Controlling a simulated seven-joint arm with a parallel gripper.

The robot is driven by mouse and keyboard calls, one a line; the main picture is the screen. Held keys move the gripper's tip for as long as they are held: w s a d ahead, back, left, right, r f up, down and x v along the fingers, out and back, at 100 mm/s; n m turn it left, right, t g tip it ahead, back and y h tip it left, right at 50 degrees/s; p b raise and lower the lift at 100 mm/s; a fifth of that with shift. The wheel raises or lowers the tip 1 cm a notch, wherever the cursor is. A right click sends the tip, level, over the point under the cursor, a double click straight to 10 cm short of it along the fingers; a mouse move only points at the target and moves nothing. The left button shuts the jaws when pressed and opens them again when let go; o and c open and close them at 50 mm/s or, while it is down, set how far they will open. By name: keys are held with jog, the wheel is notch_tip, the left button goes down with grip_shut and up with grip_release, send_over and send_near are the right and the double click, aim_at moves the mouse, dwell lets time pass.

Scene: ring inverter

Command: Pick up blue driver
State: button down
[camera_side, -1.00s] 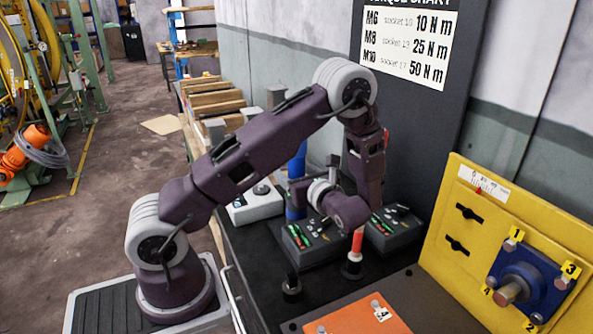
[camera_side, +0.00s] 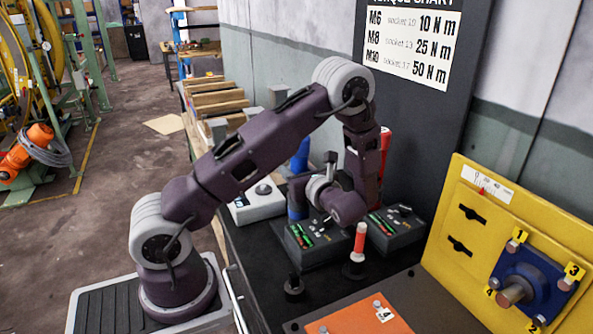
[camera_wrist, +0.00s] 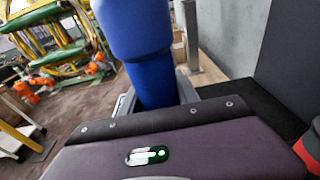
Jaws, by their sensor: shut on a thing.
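The blue driver (camera_side: 299,160) stands roughly upright behind my gripper in the side view, leaning a little. My gripper (camera_side: 308,182) is shut on it around the middle of its body. In the wrist view the blue driver (camera_wrist: 145,60) fills the upper middle, with the grey jaws of my gripper (camera_wrist: 155,98) on either side of it. Its lower end is hidden behind my gripper and a grey box in the side view, so I cannot tell whether it touches its holder.
An orange-and-white driver (camera_side: 359,240) stands in a dark holder in front. A red driver (camera_side: 385,138) shows behind my arm. A yellow panel (camera_side: 470,245) with a blue flange (camera_side: 532,280) is at right.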

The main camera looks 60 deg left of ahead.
notch_tip(320, 180, up, 18)
jog(key=w+d+r+m+t+h, duration=0.4)
jog(key=w+d+r+m+t, duration=0.3)
jog(key=t, duration=0.4)
jog(key=d+r+m+t+h, duration=0.2)
jog(key=d+r+m+h, duration=0.2)
jog(key=d, duration=0.4)
jog(key=s+d+r+m+t+h, duration=0.1)
jog(key=d+r+m+t+h, duration=0.2)
jog(key=d+m+h, duration=0.4)
jog(key=shift+d+r+h, duration=0.4)
jog(key=shift+d+h, duration=0.05)
jog(key=shift+h, duration=0.15)
